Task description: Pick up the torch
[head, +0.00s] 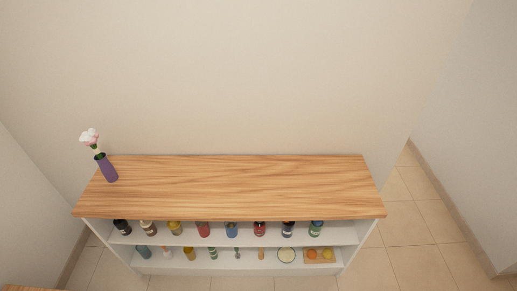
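I cannot make out a torch for certain. Small upright items stand on the lower shelf of a white shelf unit, among them a small dark one (237,253) and a slim orange-brown one (261,254). They are too small to identify. Neither of my grippers is in view.
The shelf unit has a wooden top (230,185), bare except for a purple vase (107,168) with flowers at its left. Several bottles or jars, one red (203,229), line the upper shelf. A plate (286,255) and an orange-fruit tray (306,261) sit below. Tiled floor (430,220) is clear at right.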

